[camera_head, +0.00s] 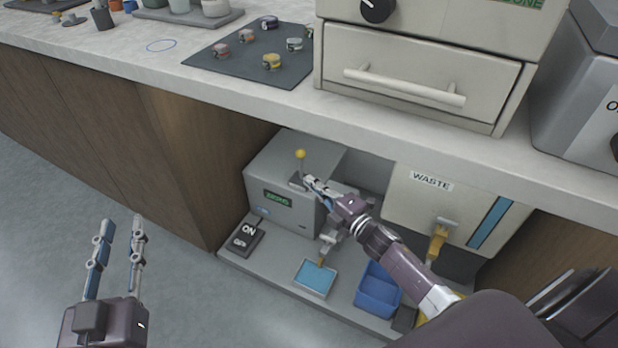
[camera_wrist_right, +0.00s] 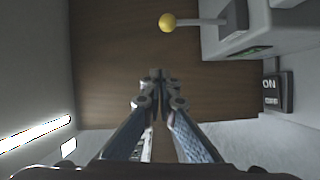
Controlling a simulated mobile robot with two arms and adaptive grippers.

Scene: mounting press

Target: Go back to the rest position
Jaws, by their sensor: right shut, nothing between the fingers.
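My left gripper (camera_head: 118,250) is open and empty at the lower left of the head view, over the floor in front of the cabinet. My right gripper (camera_head: 308,181) is shut and empty, reaching into the open bay under the counter. In the head view it overlaps the grey machine (camera_head: 285,205) with the yellow-knobbed lever (camera_head: 300,154). In the right wrist view my right fingertips (camera_wrist_right: 156,76) meet at the middle, and the yellow knob (camera_wrist_right: 167,22) is ahead of them, apart from the fingers.
An ON switch box (camera_head: 245,234), a blue pad (camera_head: 316,277) and a blue bin (camera_head: 379,289) are on the low shelf. A WASTE container (camera_head: 430,205) stands to the right. The countertop overhangs the bay; a dark mat (camera_head: 250,70) with several small parts lies on it.

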